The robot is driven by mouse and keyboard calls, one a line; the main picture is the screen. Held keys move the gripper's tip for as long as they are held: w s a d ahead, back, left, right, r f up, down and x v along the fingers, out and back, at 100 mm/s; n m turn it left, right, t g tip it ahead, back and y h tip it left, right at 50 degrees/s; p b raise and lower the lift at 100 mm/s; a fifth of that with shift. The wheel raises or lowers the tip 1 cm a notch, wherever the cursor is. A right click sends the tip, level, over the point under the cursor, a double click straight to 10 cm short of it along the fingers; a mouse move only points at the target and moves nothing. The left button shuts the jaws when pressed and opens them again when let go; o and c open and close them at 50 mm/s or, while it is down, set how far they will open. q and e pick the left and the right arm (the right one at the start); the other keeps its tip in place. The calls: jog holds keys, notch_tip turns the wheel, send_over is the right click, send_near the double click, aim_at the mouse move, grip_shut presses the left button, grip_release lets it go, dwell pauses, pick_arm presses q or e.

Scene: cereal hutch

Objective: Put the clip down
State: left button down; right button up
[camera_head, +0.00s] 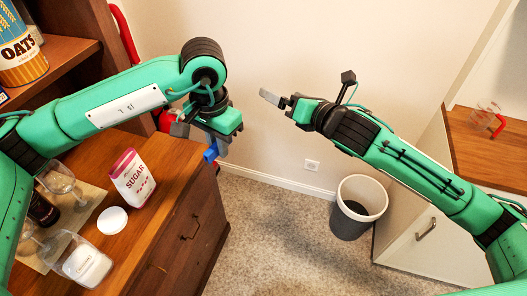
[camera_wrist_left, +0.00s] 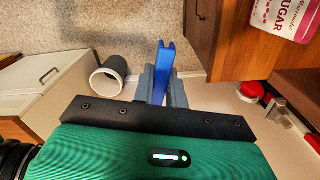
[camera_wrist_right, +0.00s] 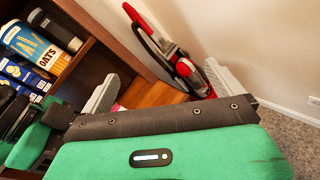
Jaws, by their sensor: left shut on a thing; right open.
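The blue clip (camera_head: 211,152) is held in my left gripper (camera_head: 205,138), in the air beside the right edge of the wooden hutch counter (camera_head: 180,190). In the left wrist view the clip (camera_wrist_left: 164,72) stands between the two grey fingers, which are shut on it. My right gripper (camera_head: 283,101) is open and empty, in front of the back wall. In the right wrist view its fingers are wide apart with nothing gripped between them.
On the counter stand a sugar bag (camera_head: 132,178), a white round lid (camera_head: 112,220), a jar of white powder (camera_head: 86,264) and glassware. A waste bin (camera_head: 358,207) stands on the carpet. A red-handled object (camera_wrist_right: 160,50) leans near the wall. A cabinet is at right.

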jog(key=s+a+r+n+g+y, duration=0.1)
jog(key=s+a+r+n+y, duration=0.15)
jog(key=s+r+n, duration=0.7)
jog(key=g, duration=0.4)
send_near(211, 154)
jog(key=w+d, duration=0.1)
jog(key=d, duration=0.1)
jog(key=shift+h, duration=0.35)
jog(key=x, duration=1.1)
jog(key=shift+w+a+r, duration=0.1)
jog(key=shift+w+r, duration=0.05)
jog(key=shift+w, duration=0.05)
jog(key=shift+c, duration=0.2)
jog(key=c, duration=1)
pick_arm(q)
jog(key=c, duration=1.4)
grip_release()
pick_arm(e)
jog(key=shift+s, duration=0.1)
pick_arm(q)
jog(key=shift+o, duration=0.3)
jog(key=shift+r, duration=0.1)
